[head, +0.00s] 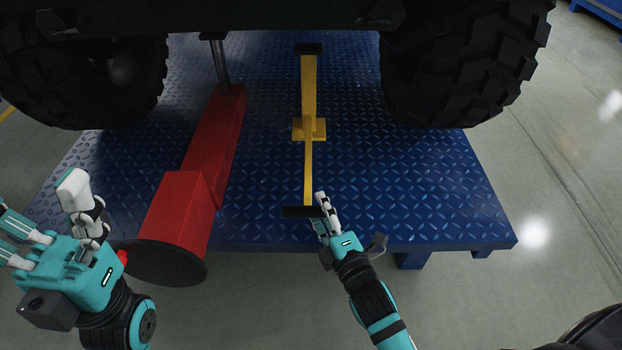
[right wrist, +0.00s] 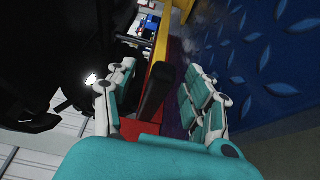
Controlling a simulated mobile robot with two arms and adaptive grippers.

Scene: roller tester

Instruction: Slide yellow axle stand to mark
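The yellow axle stand (head: 309,95) is on the blue tread-plate platform, between the two big tyres. It has a long yellow bar, a wider yellow block midway, and black end pieces; the near one (head: 297,211) is by the platform's front edge. My right gripper (head: 322,205) is at the right end of this near piece. In the right wrist view its fingers are apart on both sides of a black bar (right wrist: 157,88), with gaps visible, and yellow shows beyond. My left gripper (head: 38,197) is open and empty at lower left. I cannot make out a mark.
A red jack (head: 190,200) with a dark round end lies left of the stand. Large black tyres (head: 465,65) flank the platform (head: 420,190), and a dark vehicle underside hangs over its far end. The platform right of the stand is clear.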

